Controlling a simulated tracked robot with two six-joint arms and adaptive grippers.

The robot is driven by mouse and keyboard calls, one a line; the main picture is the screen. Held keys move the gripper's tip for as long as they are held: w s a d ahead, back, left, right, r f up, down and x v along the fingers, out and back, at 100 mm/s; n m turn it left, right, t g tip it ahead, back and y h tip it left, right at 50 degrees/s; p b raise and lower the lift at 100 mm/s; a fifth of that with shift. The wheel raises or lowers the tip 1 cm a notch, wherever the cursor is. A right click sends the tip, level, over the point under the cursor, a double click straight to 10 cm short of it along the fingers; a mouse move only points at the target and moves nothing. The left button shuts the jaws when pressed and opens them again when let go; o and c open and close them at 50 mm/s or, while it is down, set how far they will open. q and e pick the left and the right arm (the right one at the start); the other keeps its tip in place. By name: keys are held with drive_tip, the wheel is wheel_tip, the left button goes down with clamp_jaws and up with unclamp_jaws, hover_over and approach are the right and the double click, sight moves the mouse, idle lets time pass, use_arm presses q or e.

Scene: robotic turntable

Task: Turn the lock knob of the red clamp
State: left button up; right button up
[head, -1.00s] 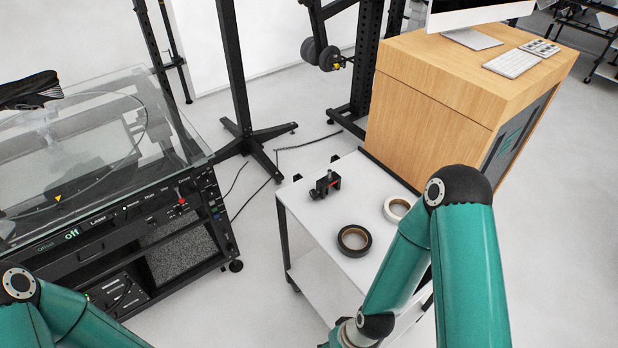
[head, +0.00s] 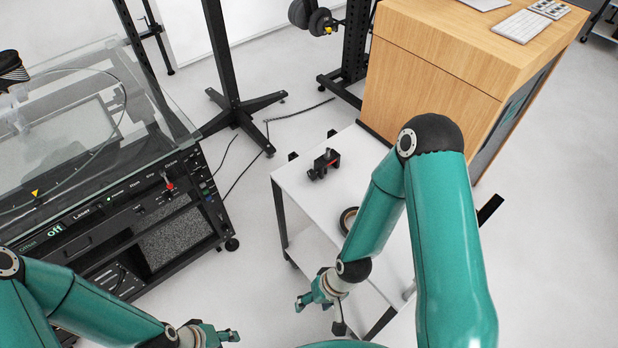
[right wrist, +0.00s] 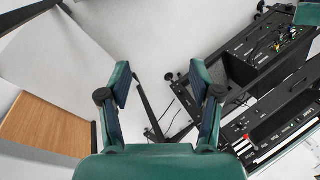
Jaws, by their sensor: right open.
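A dark tape roll (head: 348,219) lies on the cart, partly hidden by my right arm. A wooden cabinet (head: 425,85) stands behind the cart. A black laser machine (head: 150,215) with a glass lid stands at left. Bare floor lies between machine and cart.

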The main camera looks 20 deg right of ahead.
drive_tip(key=w+a+f+g+b, duration=0.1)
drive_tip(key=w+a+f+b, duration=0.25)
drive_tip(key=f+b, duration=0.2)
drive_tip(key=m+t+h+b, duration=0.6)
drive_tip(key=m+h+b, duration=0.7)
drive_tip(key=h+b, duration=0.6)
approach(310, 176)
drive_tip(key=w+d, duration=0.1)
drive_tip(key=d, duration=0.2)
drive_tip(key=w+d+f+y+b, duration=0.1)
drive_tip(key=d, duration=0.1)
drive_tip(key=w+d+y, duration=0.1)
drive_tip(key=d, duration=0.2)
drive_tip(key=shift+w+d+f, duration=0.1)
drive_tip(key=shift+d+f, duration=0.15)
drive_tip(key=shift+d, duration=0.05)
drive_tip(key=shift+c, duration=0.3)
